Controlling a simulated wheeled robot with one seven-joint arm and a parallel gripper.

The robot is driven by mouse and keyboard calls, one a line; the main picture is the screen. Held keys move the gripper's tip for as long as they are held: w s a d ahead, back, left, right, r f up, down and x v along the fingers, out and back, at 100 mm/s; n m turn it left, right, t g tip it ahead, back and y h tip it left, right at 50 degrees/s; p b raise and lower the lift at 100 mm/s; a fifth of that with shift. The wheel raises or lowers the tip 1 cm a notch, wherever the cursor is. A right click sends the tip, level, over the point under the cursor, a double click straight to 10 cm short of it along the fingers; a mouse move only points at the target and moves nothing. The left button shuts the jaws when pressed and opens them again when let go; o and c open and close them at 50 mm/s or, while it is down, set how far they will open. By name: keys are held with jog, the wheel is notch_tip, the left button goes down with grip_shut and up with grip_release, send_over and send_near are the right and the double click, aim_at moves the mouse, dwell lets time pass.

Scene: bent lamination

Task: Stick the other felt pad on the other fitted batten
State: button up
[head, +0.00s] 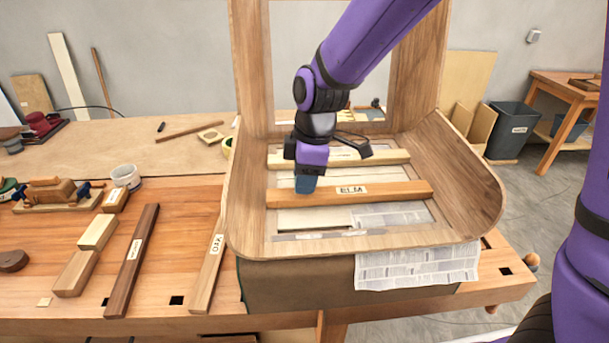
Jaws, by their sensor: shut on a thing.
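The ELM batten (392,191) lies across the lower opening of the bent wooden shell, its label facing up. A second, paler batten (392,157) crosses behind it, partly hidden by my gripper. My gripper (306,184) points down at the left part of the ELM batten, its blue-grey tip close over or touching it; I cannot tell which. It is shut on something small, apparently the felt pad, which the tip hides. I cannot make out a pad on the rear batten.
The bent shell (464,187) rises in walls around the battens, with a tall back panel. On the bench (150,273) left of it lie a dark bar (132,270), an OAK-labelled batten (208,270), wood blocks (75,274) and a white tub (126,177). Newspaper (415,266) hangs over the front.

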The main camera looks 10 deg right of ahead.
jog(key=shift+f, duration=0.75)
dwell(1.3)
jog(key=o, duration=0.8)
jog(key=shift+r, duration=0.15)
jog(key=shift+r, duration=3.35)
